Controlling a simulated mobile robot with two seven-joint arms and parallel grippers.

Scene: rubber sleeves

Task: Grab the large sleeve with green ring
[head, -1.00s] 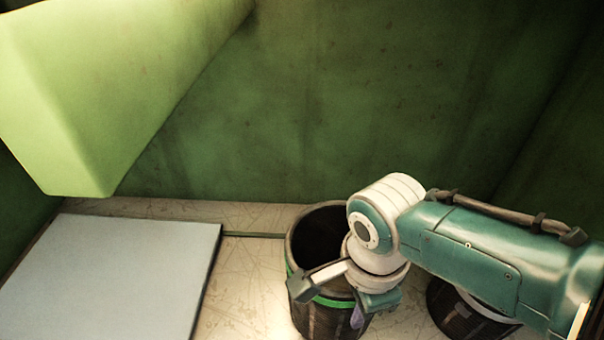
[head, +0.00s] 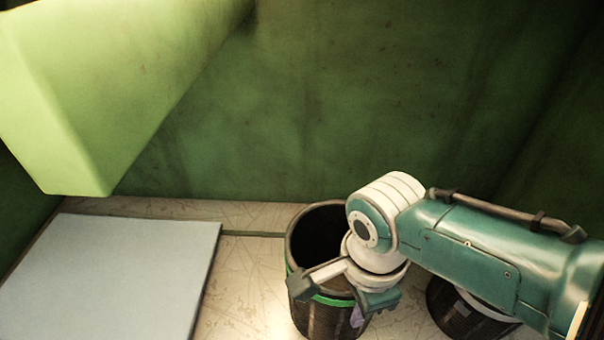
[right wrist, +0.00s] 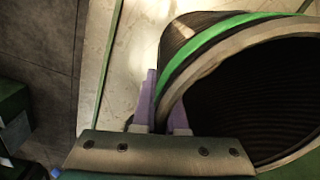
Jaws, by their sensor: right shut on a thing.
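The large sleeve (head: 318,240) is a dark, ribbed, hollow cylinder with a bright green ring around it. It stands upright with its open top showing, at the bottom middle of the head view. In the right wrist view the sleeve (right wrist: 215,32) fills the right side, with its green ring and pale rim near the camera. My right gripper (head: 357,316) is at the sleeve's near right side, partly covering it. In the right wrist view the purple fingers of my right gripper (right wrist: 163,110) are shut on the sleeve's wall at the rim. My left gripper is out of view.
A second dark sleeve with a white ring (head: 458,318) stands to the right, partly under my right arm. A pale flat panel (head: 110,275) lies at the left. A light green block (head: 90,90) overhangs the upper left. A green wall (head: 350,110) closes the back.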

